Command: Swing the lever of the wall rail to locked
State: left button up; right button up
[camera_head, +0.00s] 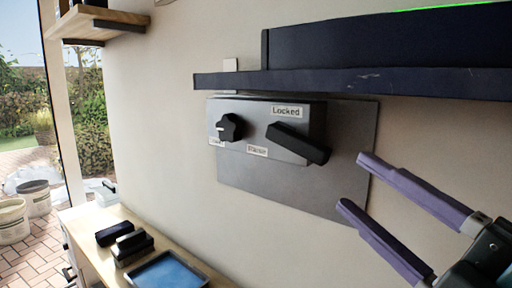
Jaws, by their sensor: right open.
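The black lever (300,143) is on a grey control box (255,112) mounted on a grey wall plate (270,187). The lever slants down to the right, its thick end nearest my gripper. A "Locked" label (286,112) sits above the lever, and another label (257,151), too blurred to read surely, sits below left of it. My right gripper (352,181) comes in from the lower right with two purple fingers spread apart. Its fingertips are to the right of and below the lever end, apart from it, with nothing between them. My left gripper is out of view.
A dark rail shelf (350,82) juts out just above the box. A black knob (230,127) is left of the lever. Below left, a wooden bench (88,222) holds dark blocks (122,238) and a blue tray (168,274). Bare wall lies between.

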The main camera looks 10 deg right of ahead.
aim_at(324, 160)
jog(key=p+x, duration=0.2)
jog(key=x, duration=0.6)
jog(key=shift+w+r+p, duration=0.15)
jog(key=shift+r+p, duration=0.05)
jog(key=shift+p, duration=0.2)
jog(key=shift+w+a, duration=0.15)
jog(key=shift+w, duration=0.3)
grip_shut()
dwell(0.5)
